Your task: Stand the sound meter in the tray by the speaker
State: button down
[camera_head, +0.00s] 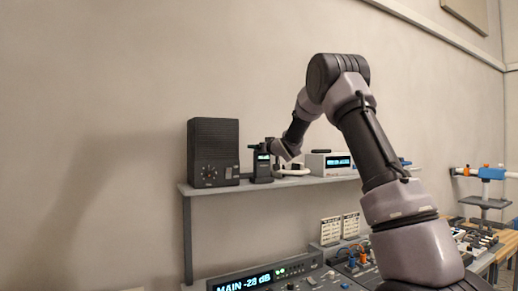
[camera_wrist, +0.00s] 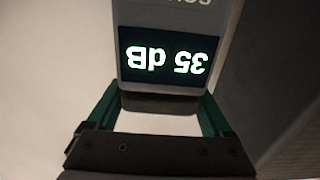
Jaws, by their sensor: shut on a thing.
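The sound meter (camera_head: 262,168) stands upright just right of the black speaker (camera_head: 213,153) on the grey shelf. In the wrist view the sound meter (camera_wrist: 165,52) shows "35 dB" upside down. My gripper (camera_wrist: 160,108) is shut on it, with a green finger at each side. In the head view my gripper is small and dark at the meter, partly hidden by the wrist. The tray is not clearly seen; a dark low edge shows at the meter's foot, and I cannot tell whether the meter rests in it.
The shelf (camera_head: 300,181) also carries a white device with a blue display (camera_head: 329,163) to the right. Below is a mixer console (camera_head: 270,281) reading "MAIN -28 dB". A blue and white fixture (camera_head: 489,173) stands far right.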

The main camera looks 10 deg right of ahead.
jog(key=shift+f, duration=0.6)
jog(key=shift+c, duration=0.2)
grip_release()
jog(key=v, duration=1.1)
dwell(0.4)
jog(key=shift+r, duration=0.1)
dwell(0.4)
jog(key=s+d+r+m+g+h, duration=0.25)
jog(key=s+d+m+h, duration=0.2)
jog(key=s, duration=0.45)
jog(key=s+f+m+g, duration=0.1)
jog(key=s+f+g, duration=0.1)
jog(key=s, duration=1)
jog(key=s+a+f+m+g, duration=0.1)
jog(key=s+f+g, duration=0.2)
jog(key=s, duration=0.9)
jog(key=s+f+m+g+y, duration=0.1)
jog(key=s+f, duration=0.3)
jog(key=s, duration=0.8)
jog(key=shift+a+f+g, duration=0.15)
jog(key=shift+a+g, duration=0.1)
jog(key=shift+g, duration=0.6)
